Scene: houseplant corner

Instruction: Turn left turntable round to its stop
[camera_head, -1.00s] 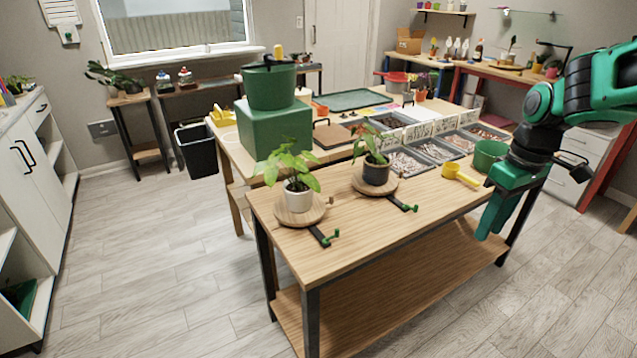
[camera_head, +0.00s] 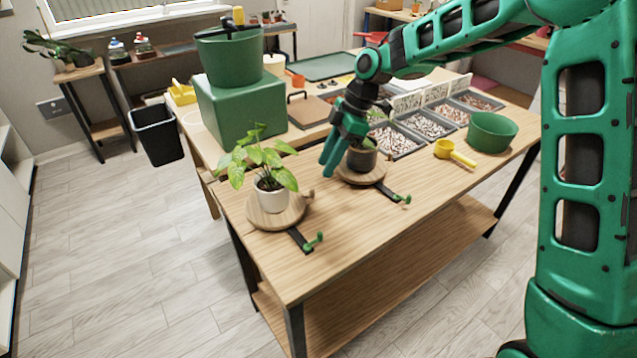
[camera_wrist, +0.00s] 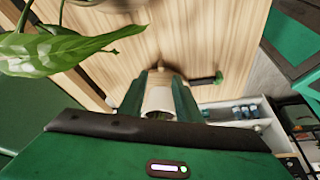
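The left turntable (camera_head: 284,220) is a round wooden disc near the table's left end. It bears a white pot (camera_head: 270,197) with a leafy plant (camera_head: 258,165). A small wooden peg (camera_head: 311,196) shows at its right rim. A black bar with a green-tipped stop (camera_head: 312,243) lies in front of it. My gripper (camera_head: 330,168) points down between the two plants, up and right of the peg, close to the right turntable (camera_head: 372,177). Its fingers look apart in the wrist view (camera_wrist: 165,82), with a pale thing showing between them that I cannot identify. I see no contact with the peg.
A dark pot (camera_head: 362,158) stands on the right turntable, partly behind my gripper. That turntable has its own green-tipped bar (camera_head: 398,198). A yellow scoop (camera_head: 452,152) and a green bowl (camera_head: 492,133) stand to the right. A large green box (camera_head: 243,112) stands behind. The table front is clear.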

